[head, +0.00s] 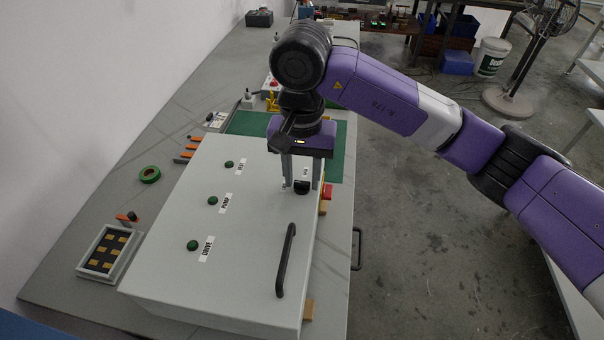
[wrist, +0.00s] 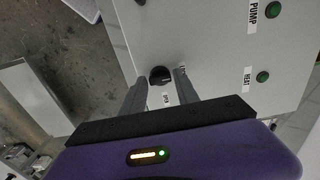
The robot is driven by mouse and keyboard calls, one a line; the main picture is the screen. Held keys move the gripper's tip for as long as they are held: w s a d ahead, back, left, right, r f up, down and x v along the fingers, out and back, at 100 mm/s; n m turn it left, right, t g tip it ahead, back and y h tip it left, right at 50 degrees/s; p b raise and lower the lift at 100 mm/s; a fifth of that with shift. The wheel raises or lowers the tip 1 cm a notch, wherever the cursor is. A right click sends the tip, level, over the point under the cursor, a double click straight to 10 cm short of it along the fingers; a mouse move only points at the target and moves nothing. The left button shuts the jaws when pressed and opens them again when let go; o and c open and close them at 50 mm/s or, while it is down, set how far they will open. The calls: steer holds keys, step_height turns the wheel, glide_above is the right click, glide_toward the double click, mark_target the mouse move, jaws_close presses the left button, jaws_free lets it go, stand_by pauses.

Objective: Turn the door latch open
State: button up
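The door latch (head: 302,187) is a small black knob near the far right corner of the grey cabinet's (head: 255,230) face. In the wrist view the latch (wrist: 160,76) sits between the tips of my two fingers. My gripper (head: 302,182) points down over it with the fingers spread on either side. A gap seems to show between the latch and the fingers, though I cannot tell if one touches it. A label beside the latch is partly hidden by a finger. A black bar handle (head: 286,260) is on the cabinet's near right side.
Green buttons labelled DRIVE (head: 193,245), PUMP (head: 212,201) and HEAT (head: 229,164) line the cabinet face. A red button (head: 328,191) sticks out at its right side. Green tape (head: 149,174) and a tray (head: 104,252) lie on the bench to the left. Open floor is to the right.

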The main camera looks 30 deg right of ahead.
jaws_close()
steer(key=shift+f+m+b, duration=0.1)
steer(key=shift+m+b, duration=0.3)
steer(key=shift+b, duration=0.15)
steer(key=shift+f+m+b, duration=0.1)
steer(key=shift+m+b, duration=0.9)
steer(key=shift+b, duration=0.15)
steer(key=m+b, duration=0.3)
steer(key=shift+m, duration=0.3)
steer(key=m+b, duration=0.4)
steer(key=m, duration=0.2)
steer(key=shift+b, duration=0.35)
steer(key=m+b, duration=0.2)
steer(key=m, duration=0.3)
steer(key=shift+r, duration=0.2)
steer(key=shift+m, duration=0.4)
